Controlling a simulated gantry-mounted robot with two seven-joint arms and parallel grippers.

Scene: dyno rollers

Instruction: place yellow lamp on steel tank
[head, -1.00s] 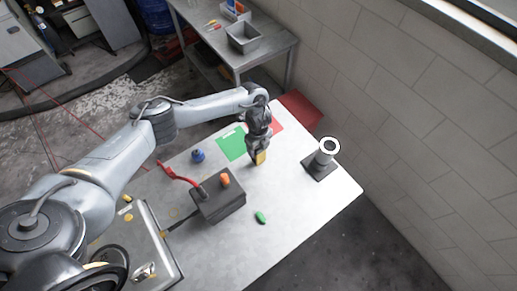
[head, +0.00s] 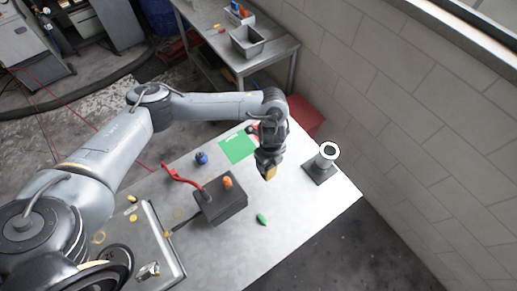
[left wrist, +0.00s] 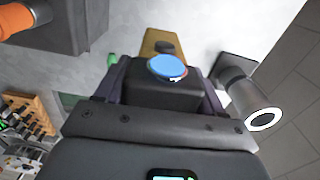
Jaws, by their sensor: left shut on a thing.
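My left gripper (head: 269,170) is shut on the yellow lamp (head: 271,174), above the right half of the metal table. In the left wrist view the yellow lamp (left wrist: 160,43) shows as a yellow piece beyond a black block with a blue disc, between the fingers (left wrist: 165,85); its held part is mostly hidden. A grey upright cylinder with a white-ringed top, which looks like the steel tank (head: 325,158), stands on a dark square base, right of the gripper and apart from it. It also shows in the left wrist view (left wrist: 248,98). My right gripper is not in view.
A dark box (head: 220,201) with an orange knob (head: 227,182) and a red lever (head: 180,176) stands left of the gripper. A blue piece (head: 201,158), a green sheet (head: 237,147) and a green piece (head: 262,218) lie around it. A brick wall (head: 420,130) rises at right.

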